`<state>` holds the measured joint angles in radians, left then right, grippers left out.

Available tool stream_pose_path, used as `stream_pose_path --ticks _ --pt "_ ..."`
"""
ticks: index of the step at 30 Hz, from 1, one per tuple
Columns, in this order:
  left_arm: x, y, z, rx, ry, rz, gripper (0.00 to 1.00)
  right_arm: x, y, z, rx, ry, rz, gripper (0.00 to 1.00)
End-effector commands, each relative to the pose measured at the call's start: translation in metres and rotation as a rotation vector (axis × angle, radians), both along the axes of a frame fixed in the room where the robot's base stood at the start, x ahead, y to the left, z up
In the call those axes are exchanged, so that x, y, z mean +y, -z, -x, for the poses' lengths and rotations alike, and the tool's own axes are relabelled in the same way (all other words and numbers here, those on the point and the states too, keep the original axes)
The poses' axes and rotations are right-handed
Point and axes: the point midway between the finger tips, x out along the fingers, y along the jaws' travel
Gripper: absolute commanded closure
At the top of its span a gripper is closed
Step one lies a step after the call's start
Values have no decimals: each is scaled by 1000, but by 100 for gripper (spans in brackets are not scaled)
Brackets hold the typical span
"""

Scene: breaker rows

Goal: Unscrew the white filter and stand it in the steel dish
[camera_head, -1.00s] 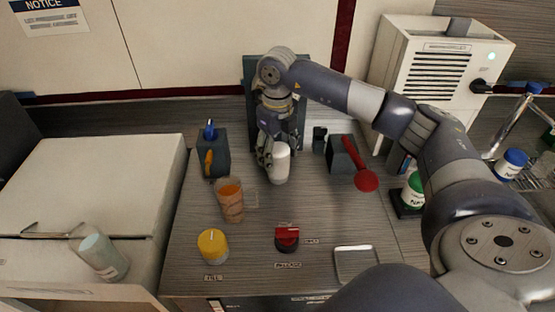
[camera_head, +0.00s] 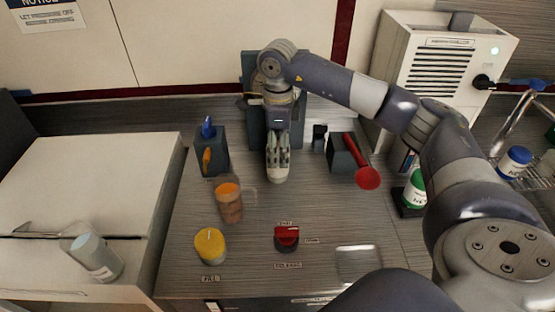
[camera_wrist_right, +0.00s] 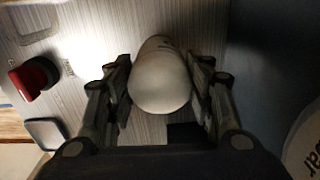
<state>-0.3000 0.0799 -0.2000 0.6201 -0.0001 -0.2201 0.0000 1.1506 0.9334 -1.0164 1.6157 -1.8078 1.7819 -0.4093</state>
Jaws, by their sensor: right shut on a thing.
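The white filter (camera_head: 279,175) is upright below the dark housing at the back middle of the bench. My right gripper (camera_head: 278,158) is shut on it, coming down from above, and its fingers cover most of the filter in the head view. In the right wrist view the filter (camera_wrist_right: 160,82) sits between the two fingers (camera_wrist_right: 160,98). Whether its thread is still engaged cannot be told. A shallow, shiny, square dish (camera_head: 357,266), apparently the steel dish, lies at the front right of the bench and looks empty. My left gripper is out of view.
An orange-filled cup (camera_head: 229,203) stands left of the filter. A yellow knob (camera_head: 210,245) and a red switch (camera_head: 287,238) are nearer the front. The bench between filter and dish is mostly clear.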

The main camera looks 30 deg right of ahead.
Motion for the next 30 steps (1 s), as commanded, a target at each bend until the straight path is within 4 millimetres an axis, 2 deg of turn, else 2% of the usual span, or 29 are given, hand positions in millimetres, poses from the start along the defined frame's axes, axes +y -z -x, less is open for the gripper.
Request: stream_pose_path --ticks 1,15,24,25,26,27,30 --pt "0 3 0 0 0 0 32 -6 -1 -2 -8 -52 11 74" --pt "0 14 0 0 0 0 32 -6 -1 -1 -3 -607 14 74" --pt "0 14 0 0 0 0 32 -6 -1 -1 -1 -655 13 74" --pt "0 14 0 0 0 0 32 -6 -1 -1 -1 -655 13 45" --pt "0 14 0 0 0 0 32 -6 -1 -1 -1 -655 13 38" --pt "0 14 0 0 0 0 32 -5 -1 -1 -1 -655 13 35" --pt "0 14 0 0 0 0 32 -4 0 0 0 -657 11 35"
